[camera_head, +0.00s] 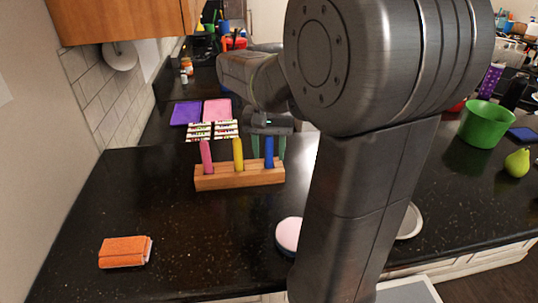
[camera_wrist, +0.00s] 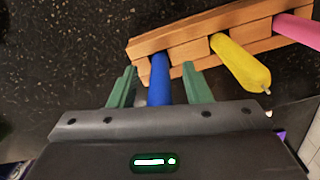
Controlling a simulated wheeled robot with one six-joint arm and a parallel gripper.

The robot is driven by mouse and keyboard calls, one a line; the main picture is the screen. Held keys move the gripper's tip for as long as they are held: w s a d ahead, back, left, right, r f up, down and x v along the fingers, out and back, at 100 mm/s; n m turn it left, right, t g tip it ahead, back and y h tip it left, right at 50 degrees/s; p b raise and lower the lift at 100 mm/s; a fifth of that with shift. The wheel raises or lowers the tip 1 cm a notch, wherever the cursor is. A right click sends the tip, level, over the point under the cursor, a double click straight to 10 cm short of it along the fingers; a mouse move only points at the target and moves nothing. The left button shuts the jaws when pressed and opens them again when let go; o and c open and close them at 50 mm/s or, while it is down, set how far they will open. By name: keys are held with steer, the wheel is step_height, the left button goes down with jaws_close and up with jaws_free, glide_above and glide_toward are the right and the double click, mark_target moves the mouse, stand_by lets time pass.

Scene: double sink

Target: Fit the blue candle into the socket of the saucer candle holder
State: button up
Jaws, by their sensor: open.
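The blue candle (camera_head: 269,152) stands in the right end of a wooden block (camera_head: 240,179). My gripper (camera_head: 268,157) is open, with a green finger on either side of the blue candle. In the wrist view the blue candle (camera_wrist: 159,82) lies between the two fingertips of my gripper (camera_wrist: 160,72), with a gap to each. A pale round dish edge (camera_head: 411,222) shows to the right of my arm. It may be the saucer candle holder; my arm hides most of it, and no socket shows.
A yellow candle (camera_head: 238,153) and a pink candle (camera_head: 206,156) stand in the same block. A pink-topped round item (camera_head: 288,234) sits in front, partly behind my arm. An orange folded cloth (camera_head: 125,252) lies at left. A green bucket (camera_head: 486,124) stands at right. The left counter is mostly clear.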

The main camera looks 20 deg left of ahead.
jaws_close()
